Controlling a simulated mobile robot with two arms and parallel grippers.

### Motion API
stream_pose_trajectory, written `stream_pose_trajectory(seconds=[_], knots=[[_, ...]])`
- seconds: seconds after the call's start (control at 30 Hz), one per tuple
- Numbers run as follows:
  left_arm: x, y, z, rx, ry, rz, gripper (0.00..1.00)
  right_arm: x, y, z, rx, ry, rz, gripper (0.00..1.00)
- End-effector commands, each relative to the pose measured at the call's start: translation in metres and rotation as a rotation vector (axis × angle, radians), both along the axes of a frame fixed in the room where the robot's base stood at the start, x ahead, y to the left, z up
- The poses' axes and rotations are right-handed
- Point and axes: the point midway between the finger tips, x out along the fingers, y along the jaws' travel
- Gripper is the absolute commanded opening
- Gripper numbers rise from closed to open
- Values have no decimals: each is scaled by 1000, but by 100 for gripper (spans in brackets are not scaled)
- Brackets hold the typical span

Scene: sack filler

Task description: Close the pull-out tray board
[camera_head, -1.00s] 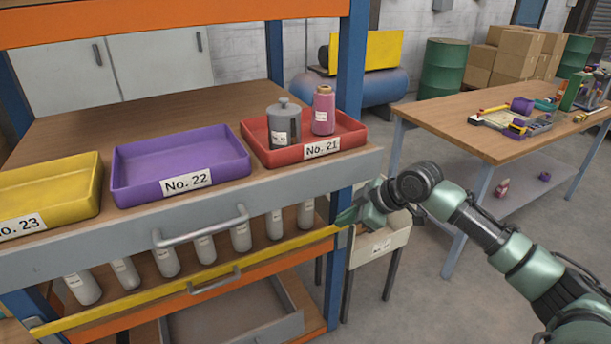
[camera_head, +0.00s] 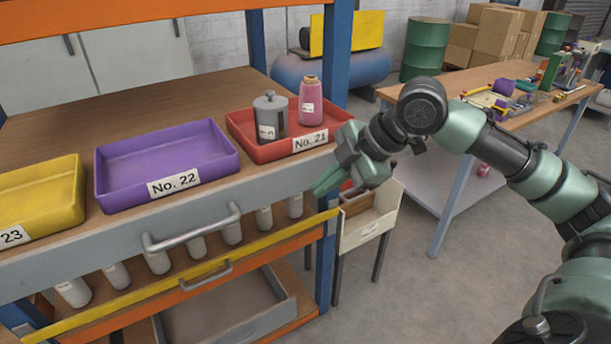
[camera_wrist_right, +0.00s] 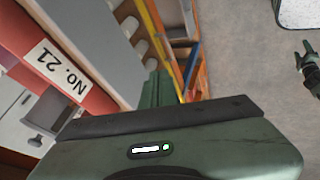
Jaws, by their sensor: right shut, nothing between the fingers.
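The pull-out tray board has a grey front (camera_head: 90,253) with a bar handle (camera_head: 192,232). It stands out in front of the blue rack posts. On it are a yellow tray (camera_head: 40,200), a purple tray No. 22 (camera_head: 165,165) and a red tray No. 21 (camera_head: 250,148). My right gripper (camera_head: 326,183) is shut and empty at the right end of the front, below tray No. 21; contact is unclear. Its fingers also show in the right wrist view (camera_wrist_right: 160,90). A small green and dark part at that view's right edge looks like my left gripper (camera_wrist_right: 306,58); its jaws are unclear.
A grey lidded canister (camera_head: 270,115) and a pink bottle (camera_head: 310,103) stand in the red tray. Below the board are several pale bottles, a yellow rail (camera_head: 150,285) and a lower drawer (camera_head: 225,318). A cream bin (camera_head: 365,235) stands right of the rack.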

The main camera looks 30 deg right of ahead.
Motion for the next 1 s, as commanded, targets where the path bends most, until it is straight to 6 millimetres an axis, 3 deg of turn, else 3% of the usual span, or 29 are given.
stream_pose_trajectory(seconds=[0.13, 0.4, 1.0], knots=[[1, 0, 9, 0, -2, 0, 66, 15, 14, -23, 5, 1, 2, 0], [5, -1, 25, -1, -7, 0, 66, 48, 11, -20, 3, 0, -2, 0], [5, -1, 32, -1, -8, 0, 66, 58, 11, -20, 2, 1, -1, 0]])
